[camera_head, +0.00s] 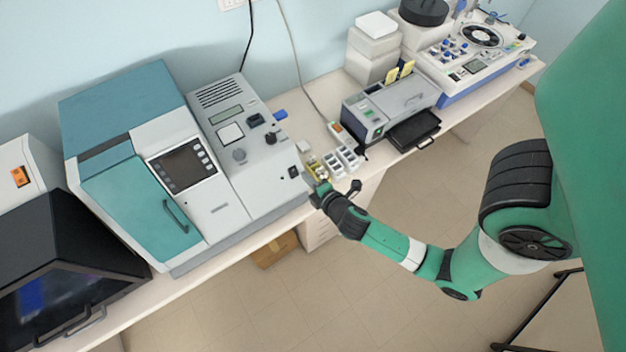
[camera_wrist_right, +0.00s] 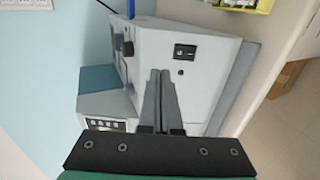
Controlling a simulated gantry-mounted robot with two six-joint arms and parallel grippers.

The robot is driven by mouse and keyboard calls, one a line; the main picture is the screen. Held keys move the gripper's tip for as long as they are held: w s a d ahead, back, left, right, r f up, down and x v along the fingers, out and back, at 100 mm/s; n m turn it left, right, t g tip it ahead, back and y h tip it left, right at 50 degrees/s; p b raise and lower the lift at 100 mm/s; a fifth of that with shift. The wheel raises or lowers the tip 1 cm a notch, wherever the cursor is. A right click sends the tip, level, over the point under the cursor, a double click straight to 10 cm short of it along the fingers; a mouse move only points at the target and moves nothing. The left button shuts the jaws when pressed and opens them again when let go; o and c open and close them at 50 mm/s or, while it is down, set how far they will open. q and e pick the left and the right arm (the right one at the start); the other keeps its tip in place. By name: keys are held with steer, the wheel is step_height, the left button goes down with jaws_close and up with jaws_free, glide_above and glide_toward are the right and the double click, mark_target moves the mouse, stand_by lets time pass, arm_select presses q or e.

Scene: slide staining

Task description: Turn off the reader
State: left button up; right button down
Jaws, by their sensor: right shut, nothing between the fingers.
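A large teal and grey machine (camera_head: 215,165), which appears to be the reader, stands on the bench at left of centre. Its grey section has a black rocker switch (camera_head: 293,172), which also shows in the right wrist view (camera_wrist_right: 185,51). I cannot tell the switch's position for sure. My right gripper (camera_head: 317,190) is just to the right of the switch in the head view, near the bench's front edge. In the right wrist view its fingers (camera_wrist_right: 161,76) are shut and empty, pointing at the grey panel below the switch. Contact is not clear. My left gripper is out of view.
Small white racks (camera_head: 346,157) and a yellow holder sit on the bench just beyond my right gripper. A small grey instrument (camera_head: 385,105) with a black tray stands farther right. A dark-windowed machine (camera_head: 60,265) stands at left. Open floor lies in front of the bench.

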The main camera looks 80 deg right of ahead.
steer(key=shift+r+v, duration=0.25)
steer(key=shift+v, duration=1.5)
steer(key=shift+w+d, duration=0.1)
